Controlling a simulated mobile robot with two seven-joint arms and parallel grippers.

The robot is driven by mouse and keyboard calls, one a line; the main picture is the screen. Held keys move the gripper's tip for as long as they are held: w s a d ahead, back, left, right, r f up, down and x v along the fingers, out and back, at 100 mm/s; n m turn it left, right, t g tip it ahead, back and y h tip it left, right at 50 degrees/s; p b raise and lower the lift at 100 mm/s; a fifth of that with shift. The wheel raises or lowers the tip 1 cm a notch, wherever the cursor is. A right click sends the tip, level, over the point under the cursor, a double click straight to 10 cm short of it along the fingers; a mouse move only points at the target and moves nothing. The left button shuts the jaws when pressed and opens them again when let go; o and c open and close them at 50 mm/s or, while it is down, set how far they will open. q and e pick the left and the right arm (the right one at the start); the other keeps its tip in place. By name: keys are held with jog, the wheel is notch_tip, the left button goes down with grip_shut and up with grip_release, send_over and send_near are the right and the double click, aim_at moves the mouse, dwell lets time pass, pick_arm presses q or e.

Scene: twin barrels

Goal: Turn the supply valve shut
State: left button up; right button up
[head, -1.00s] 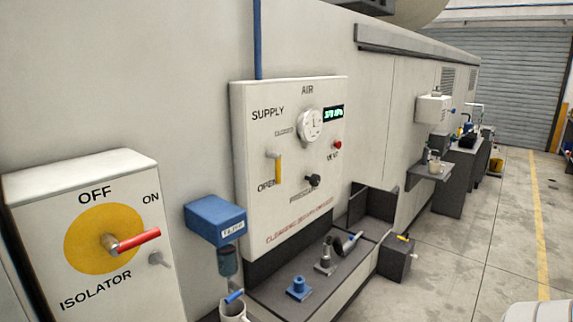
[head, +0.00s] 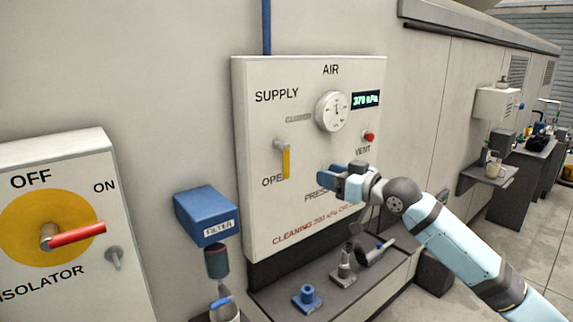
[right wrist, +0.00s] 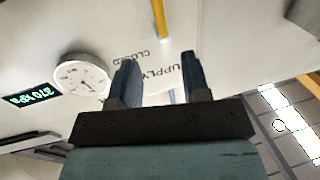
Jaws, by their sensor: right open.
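The supply valve's yellow lever (head: 285,162) hangs straight down from its pivot on the white AIR panel (head: 262,215), its lower end by the word OPEN. Part of the yellow lever shows at the top of the right wrist view (right wrist: 160,20), beyond the fingertips. My right gripper (head: 326,179) is open and empty in front of the panel, to the right of the lever and a little lower, apart from it. It hides the pressure knob. Its two blue fingers (right wrist: 158,62) stand apart in the right wrist view. My left gripper is not in view.
The panel also carries a round gauge (head: 333,111), a display (head: 366,99) reading about 370 kPa and a red vent button (head: 369,137). A blue filter (head: 206,216) and an isolator box with a red handle (head: 75,235) are at left. A bench (head: 275,300) holds fittings below.

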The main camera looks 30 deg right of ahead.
aim_at(286, 161)
jog(key=shift+p+x, duration=2)
jog(key=shift+x, duration=4.9)
jog(key=shift+d+r, duration=0.1)
grip_shut()
